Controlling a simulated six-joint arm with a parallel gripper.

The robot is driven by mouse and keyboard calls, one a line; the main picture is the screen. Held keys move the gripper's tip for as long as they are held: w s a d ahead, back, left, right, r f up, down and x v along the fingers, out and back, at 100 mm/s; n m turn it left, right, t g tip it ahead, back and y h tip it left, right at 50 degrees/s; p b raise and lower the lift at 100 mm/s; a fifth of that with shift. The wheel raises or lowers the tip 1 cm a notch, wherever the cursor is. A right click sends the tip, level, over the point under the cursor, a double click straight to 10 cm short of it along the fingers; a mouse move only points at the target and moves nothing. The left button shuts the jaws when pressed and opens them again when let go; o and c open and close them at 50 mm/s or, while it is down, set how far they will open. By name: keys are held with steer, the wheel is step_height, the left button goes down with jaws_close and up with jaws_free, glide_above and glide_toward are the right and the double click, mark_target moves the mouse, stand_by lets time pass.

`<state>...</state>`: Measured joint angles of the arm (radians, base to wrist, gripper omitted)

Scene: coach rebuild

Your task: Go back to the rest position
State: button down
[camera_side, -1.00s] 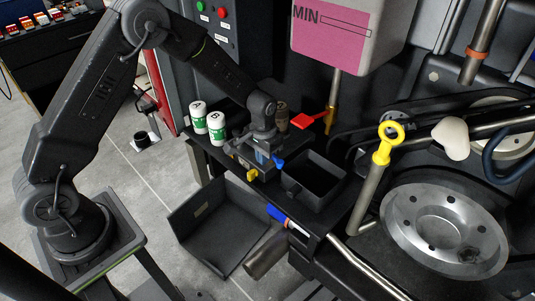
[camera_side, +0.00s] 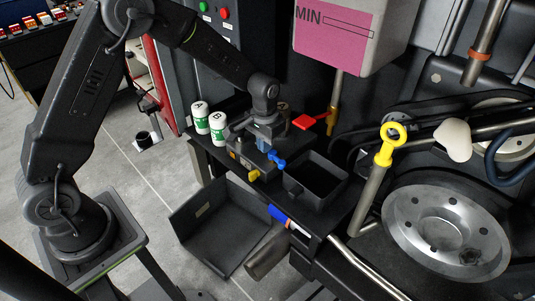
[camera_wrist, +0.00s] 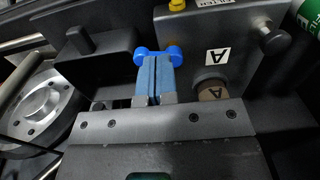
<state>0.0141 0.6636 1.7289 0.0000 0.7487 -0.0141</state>
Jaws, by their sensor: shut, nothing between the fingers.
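The knob also shows in the side view (camera_side: 277,159), to the right of the fingers. My wrist hides part of the block and most of a brown cylinder behind it.
An open black box (camera_side: 316,180) stands right of the gripper. Two white-green cans (camera_side: 218,128) stand to its left. A red handle (camera_side: 311,122) and a yellow ring-topped dipstick (camera_side: 388,145) are farther right. A dark tray (camera_side: 222,222) lies below the ledge.

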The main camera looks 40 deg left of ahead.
steer(key=s+r+t, duration=0.1)
steer(key=s+r, duration=0.4)
steer(key=r, duration=0.4)
steer(key=s+r+t, duration=0.2)
steer(key=s+r, duration=0.4)
steer(key=r, duration=0.3)
steer(key=s+r+t, duration=0.2)
steer(key=s+r, duration=0.2)
steer(key=s, duration=1)
steer(key=shift+s+a+r+t, duration=0.2)
steer(key=shift+a+t, duration=0.1)
